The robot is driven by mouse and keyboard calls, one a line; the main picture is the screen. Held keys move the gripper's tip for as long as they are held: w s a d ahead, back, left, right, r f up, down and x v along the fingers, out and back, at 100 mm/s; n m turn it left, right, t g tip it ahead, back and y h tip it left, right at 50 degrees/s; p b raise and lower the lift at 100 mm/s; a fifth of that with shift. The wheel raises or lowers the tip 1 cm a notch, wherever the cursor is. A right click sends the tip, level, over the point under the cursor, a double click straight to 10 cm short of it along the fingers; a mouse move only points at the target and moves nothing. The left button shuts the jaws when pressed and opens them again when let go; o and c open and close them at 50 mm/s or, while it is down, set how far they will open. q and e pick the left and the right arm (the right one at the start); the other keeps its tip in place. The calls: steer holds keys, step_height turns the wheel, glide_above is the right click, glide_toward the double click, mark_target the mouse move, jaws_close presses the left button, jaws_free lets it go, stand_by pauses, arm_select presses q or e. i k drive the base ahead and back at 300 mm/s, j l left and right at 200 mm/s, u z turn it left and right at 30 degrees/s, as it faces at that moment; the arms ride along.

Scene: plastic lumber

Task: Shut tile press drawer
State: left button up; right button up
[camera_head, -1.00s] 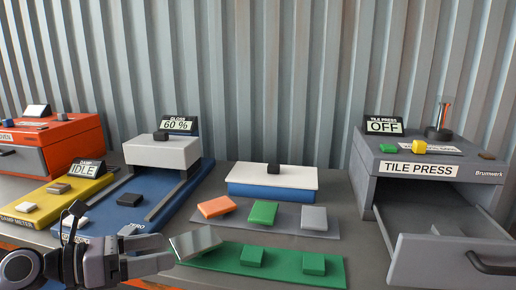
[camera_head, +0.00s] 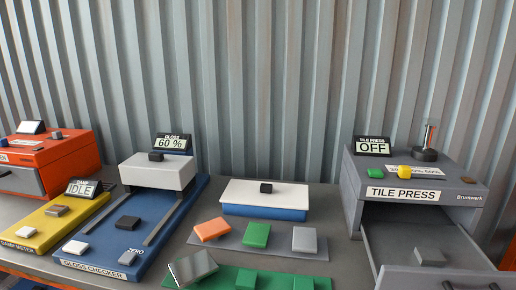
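The tile press (camera_head: 410,205) is a dark grey box at the right of the head view, with a display reading OFF (camera_head: 372,147) on top. Its drawer (camera_head: 385,243) is pulled out towards me. A grey tile (camera_head: 429,256) lies in the drawer. The drawer front (camera_head: 440,275) is cut off by the bottom edge of the picture, so only the top of its dark handle (camera_head: 492,287) shows. Neither of my grippers is in view.
Left of the press, orange, green and grey tiles lie on a grey strip, with a shiny tile (camera_head: 193,267) on a green strip (camera_head: 225,278). A white-topped blue block (camera_head: 265,197), the gloss checker (camera_head: 125,230) and an orange machine (camera_head: 60,155) stand farther left.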

mark_target(402, 256)
steer(key=k+z, duration=0.1)
steer(key=z, duration=1.25)
